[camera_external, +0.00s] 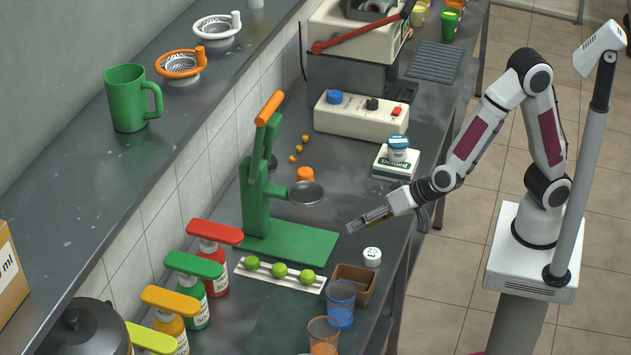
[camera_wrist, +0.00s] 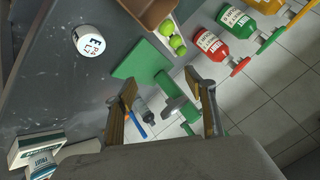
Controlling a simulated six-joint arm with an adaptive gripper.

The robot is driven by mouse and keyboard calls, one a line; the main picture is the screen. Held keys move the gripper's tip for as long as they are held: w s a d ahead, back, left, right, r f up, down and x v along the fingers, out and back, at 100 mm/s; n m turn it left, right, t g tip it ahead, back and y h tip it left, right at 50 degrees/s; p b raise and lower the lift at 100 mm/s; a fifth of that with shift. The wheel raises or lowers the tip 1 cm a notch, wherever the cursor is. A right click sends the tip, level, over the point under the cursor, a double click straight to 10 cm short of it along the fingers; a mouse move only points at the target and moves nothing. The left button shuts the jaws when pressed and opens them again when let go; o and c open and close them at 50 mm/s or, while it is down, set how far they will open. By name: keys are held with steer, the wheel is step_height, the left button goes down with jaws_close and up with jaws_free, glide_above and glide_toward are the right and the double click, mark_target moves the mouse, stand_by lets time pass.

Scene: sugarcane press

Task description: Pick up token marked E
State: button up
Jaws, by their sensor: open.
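The white round token (camera_external: 372,257) sits on the counter, right of the green press base and behind the brown box. In the wrist view the token (camera_wrist: 89,41) is at upper left, with dark letters on its face; one looks like an E, the others are hard to read. My gripper (camera_external: 352,226) is a little above the counter, to the upper left of the token in the external view. In the wrist view my gripper (camera_wrist: 160,77) has its two fingers spread, nothing held between them, and the token lies outside them, to the upper left.
A green press (camera_external: 290,243) stands left of my gripper. Several limes (camera_external: 279,270) lie on a white tray in front of it. A brown box (camera_external: 353,283) and blue cup (camera_external: 341,305) stand near the token. Sauce bottles (camera_external: 214,270) line the wall. A white box (camera_external: 394,166) lies behind.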

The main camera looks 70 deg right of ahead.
mark_target(380, 257)
steer(key=s+d+f+h, duration=0.1)
steer(key=s+f+h, duration=0.1)
steer(key=f, duration=0.2)
steer(key=s+d+f+t+h, duration=0.1)
steer(key=s+f+h, duration=0.1)
steer(key=f, duration=0.3)
steer(key=s+d+f+t+h, duration=0.1)
steer(key=s+f+h, duration=0.1)
steer(key=f, duration=0.3)
steer(key=shift+d+f+h, duration=0.25)
steer(key=shift+d+h, duration=0.05)
steer(key=shift+h, duration=0.5)
steer(key=shift+s+a+n+t+h, duration=0.15)
steer(key=shift+s+a+t, duration=0.05)
steer(key=shift+t, duration=0.35)
steer(key=shift+s+a+n+t+h, duration=0.15)
steer(key=shift+t, duration=0.4)
steer(key=shift+s+a+r+n+t, duration=0.1)
steer(key=shift+s+a+n+t, duration=0.1)
steer(key=shift+s+a+t, duration=0.3)
steer(key=shift+s+a+r+n+t, duration=0.1)
steer(key=shift+s+n+t, duration=0.15)
steer(key=shift+t, duration=0.45)
steer(key=shift+x, duration=1.3)
